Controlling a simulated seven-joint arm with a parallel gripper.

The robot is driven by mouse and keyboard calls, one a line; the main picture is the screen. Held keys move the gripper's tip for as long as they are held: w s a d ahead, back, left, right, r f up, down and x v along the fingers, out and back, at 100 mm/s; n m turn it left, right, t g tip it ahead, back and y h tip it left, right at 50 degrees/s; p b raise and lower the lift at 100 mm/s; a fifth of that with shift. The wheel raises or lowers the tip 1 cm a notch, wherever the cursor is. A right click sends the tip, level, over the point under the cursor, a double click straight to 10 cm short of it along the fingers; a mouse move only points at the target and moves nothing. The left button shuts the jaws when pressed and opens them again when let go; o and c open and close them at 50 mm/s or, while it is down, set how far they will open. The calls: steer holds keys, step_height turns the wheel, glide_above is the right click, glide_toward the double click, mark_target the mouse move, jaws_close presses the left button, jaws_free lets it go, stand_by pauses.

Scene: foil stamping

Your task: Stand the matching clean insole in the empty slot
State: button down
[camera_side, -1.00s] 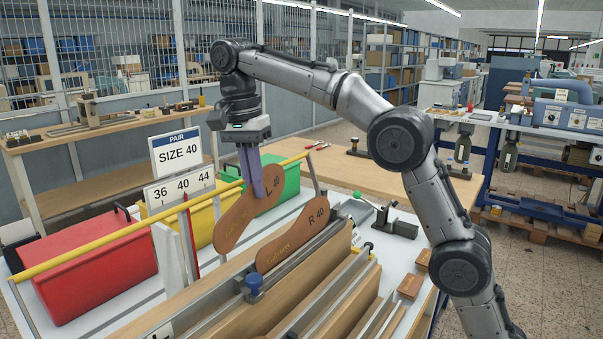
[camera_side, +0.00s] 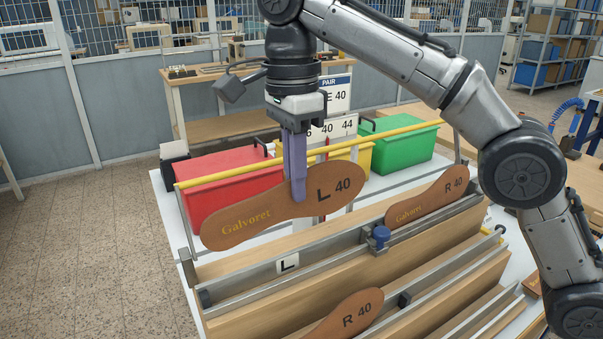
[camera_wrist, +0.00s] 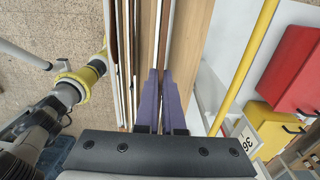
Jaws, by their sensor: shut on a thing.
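My gripper (camera_side: 297,200) is shut on a brown insole marked L 40 and "Galvoret" (camera_side: 255,215), held on edge, nearly level, toe end to the left. It hangs over the left part of the rack's back row, above the white L label (camera_side: 287,263); I cannot tell whether its lower edge touches the rack. An R 40 insole (camera_side: 425,205) stands in the right part of that row, beyond the blue knob (camera_side: 380,238). Another R 40 insole (camera_side: 350,318) stands in a nearer row. In the wrist view my fingers (camera_wrist: 160,80) point down along the wooden rack (camera_wrist: 185,40).
A yellow rail (camera_side: 240,176) runs behind the rack. Red (camera_side: 225,180), yellow (camera_side: 362,160) and green (camera_side: 405,143) bins stand beyond it. The PAIR size 40 sign (camera_side: 338,92) is partly hidden by my gripper. Open floor lies to the left.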

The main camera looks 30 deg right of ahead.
steer(key=shift+f, duration=4.7)
steer(key=c, duration=1)
jaws_free()
steer(key=shift+o, duration=0.2)
steer(key=shift+r, duration=4.5)
